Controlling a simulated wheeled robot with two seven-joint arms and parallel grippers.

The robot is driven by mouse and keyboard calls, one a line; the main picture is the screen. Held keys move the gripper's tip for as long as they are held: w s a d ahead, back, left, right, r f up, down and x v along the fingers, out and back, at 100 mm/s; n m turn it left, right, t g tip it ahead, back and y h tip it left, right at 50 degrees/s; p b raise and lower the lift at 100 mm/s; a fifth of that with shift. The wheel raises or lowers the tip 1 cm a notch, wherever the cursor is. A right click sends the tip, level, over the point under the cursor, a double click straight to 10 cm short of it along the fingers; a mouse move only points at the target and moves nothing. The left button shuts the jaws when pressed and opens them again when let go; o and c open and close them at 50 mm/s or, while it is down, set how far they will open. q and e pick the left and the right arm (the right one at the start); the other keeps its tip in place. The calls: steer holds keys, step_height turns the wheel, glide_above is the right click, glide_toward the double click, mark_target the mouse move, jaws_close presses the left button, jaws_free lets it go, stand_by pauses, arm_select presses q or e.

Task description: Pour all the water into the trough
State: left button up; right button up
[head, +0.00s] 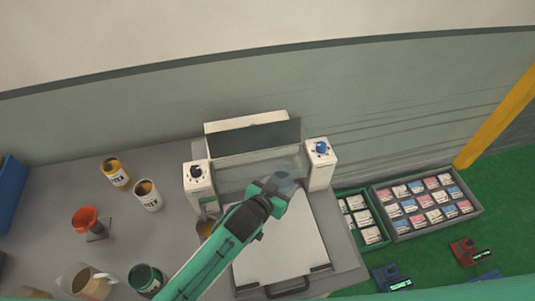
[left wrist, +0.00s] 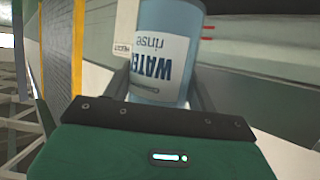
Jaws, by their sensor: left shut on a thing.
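A clear, bluish container (head: 285,178) is at the far end of my left arm, over the white device. In the left wrist view the container (left wrist: 165,45) carries a white label reading "WATER rinse", upside down in the picture. My left gripper (head: 272,188) is shut on it, with a dark finger on each side in the left wrist view (left wrist: 160,95). The container's mouth, and whether water is flowing, cannot be made out. Behind it, a grey trough-like part (head: 232,172) lies between two white posts, partly hidden by my arm and the container. My right gripper is not in view.
White posts with a black knob (head: 199,190) and blue knob (head: 320,165) flank the work spot. A white panel (head: 305,235) lies in front.

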mark_target(275, 172)
arm_select(q)
steer(key=shift+d, duration=0.1)
steer(key=shift+s+r, duration=0.1)
steer(key=shift+r, duration=0.15)
steer(key=shift+w+a+r+n+g+p, duration=0.15)
steer(key=shift+w+a+n+g+p, duration=0.2)
steer(key=shift+p, duration=0.25)
steer(key=shift+r+n+g+h+p, duration=0.25)
steer(key=shift+n+g+h+p, duration=0.05)
steer(key=shift+n+g, duration=0.05)
steer(key=shift+w+a+r+n+g+p, duration=0.1)
steer(key=shift+w+r+n+g+p, duration=0.3)
steer(key=shift+r+g+p, duration=0.15)
steer(key=shift+w+a+n+g+h+b, duration=0.3)
steer(key=shift+n+g+b, duration=0.15)
steer(key=shift+n+b, duration=0.05)
steer(key=shift+w+r+g, duration=0.25)
steer(key=shift+r+g, duration=0.05)
steer(key=shift+r, duration=0.1)
steer(key=shift+n, duration=0.3)
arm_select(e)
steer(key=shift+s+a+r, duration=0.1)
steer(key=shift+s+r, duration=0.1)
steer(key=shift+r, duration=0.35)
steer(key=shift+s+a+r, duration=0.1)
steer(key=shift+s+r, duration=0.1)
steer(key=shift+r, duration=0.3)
